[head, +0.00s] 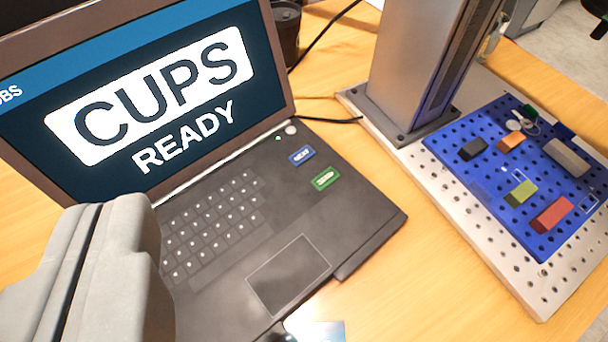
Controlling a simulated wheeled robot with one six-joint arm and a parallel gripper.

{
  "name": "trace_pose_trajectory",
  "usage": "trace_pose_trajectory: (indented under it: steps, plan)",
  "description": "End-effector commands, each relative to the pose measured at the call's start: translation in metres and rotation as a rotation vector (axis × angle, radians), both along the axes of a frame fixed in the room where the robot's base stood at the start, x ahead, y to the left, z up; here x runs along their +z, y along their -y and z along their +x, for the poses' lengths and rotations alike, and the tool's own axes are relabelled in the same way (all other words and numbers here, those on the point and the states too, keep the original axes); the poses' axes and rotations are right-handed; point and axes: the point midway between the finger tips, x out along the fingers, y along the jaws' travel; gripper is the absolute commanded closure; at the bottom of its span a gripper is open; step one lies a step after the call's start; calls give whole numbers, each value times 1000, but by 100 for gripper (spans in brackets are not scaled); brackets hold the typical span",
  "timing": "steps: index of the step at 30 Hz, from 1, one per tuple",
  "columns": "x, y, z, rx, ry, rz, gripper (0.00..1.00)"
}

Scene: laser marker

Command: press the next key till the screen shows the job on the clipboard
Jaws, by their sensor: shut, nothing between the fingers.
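The laptop screen (160,85) reads "CUPS" in a white box with "READY" under it. To the right of the keyboard (212,222) are a blue key (302,155), whose small label looks like "NEW" or "NEXT", and a green key (323,179) with a label too small to read. My gripper (95,225) is shut and empty at the lower left, in front of the screen's lower left corner and the keyboard's left end. It is well left of both keys. No clipboard shows in this view.
The laser marker's grey column (415,70) stands behind right on a white perforated base (455,215). A blue pegboard (505,215) there carries several coloured blocks. Bare wood table shows between laptop and base.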

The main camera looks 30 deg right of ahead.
Motion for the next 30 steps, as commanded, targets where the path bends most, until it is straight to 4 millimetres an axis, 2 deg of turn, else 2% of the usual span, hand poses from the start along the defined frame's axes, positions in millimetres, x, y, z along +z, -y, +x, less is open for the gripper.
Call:
trace_pose_trajectory:
  steps: [3, 15, 30]
  plan:
    - [-14, 13, 24, -19, -54, 41, 100]
    - [-63, 58, 95, -68, -206, 188, 100]
    - [-138, 125, 172, -119, -352, 399, 100]
